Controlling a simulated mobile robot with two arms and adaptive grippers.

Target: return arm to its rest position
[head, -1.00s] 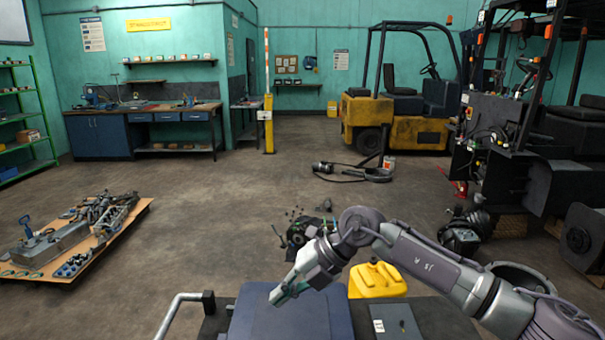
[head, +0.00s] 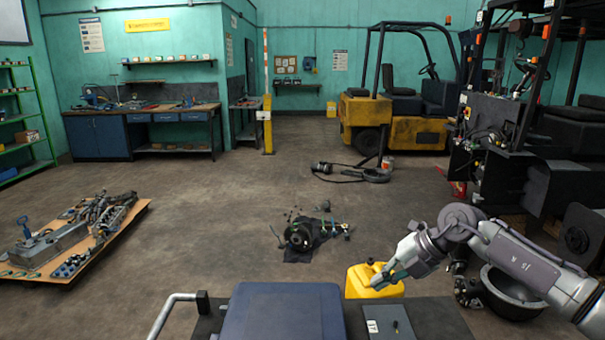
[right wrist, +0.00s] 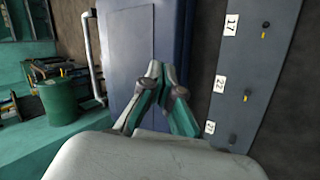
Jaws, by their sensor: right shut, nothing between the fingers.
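My right arm comes in from the lower right in the head view. Its gripper (head: 383,282) is shut and empty, in front of the yellow jerrycan (head: 360,287) in the picture. In the right wrist view the shut fingers (right wrist: 162,80) show against a blue-grey box. My left gripper is not in view.
The blue-grey box (head: 283,312) stands at the bottom middle, beside a silver rail (head: 175,308) and a dark plate (head: 395,322). A black basin (head: 515,295) lies below my forearm. Greasy parts (head: 300,235) lie on the floor. Open floor extends behind them.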

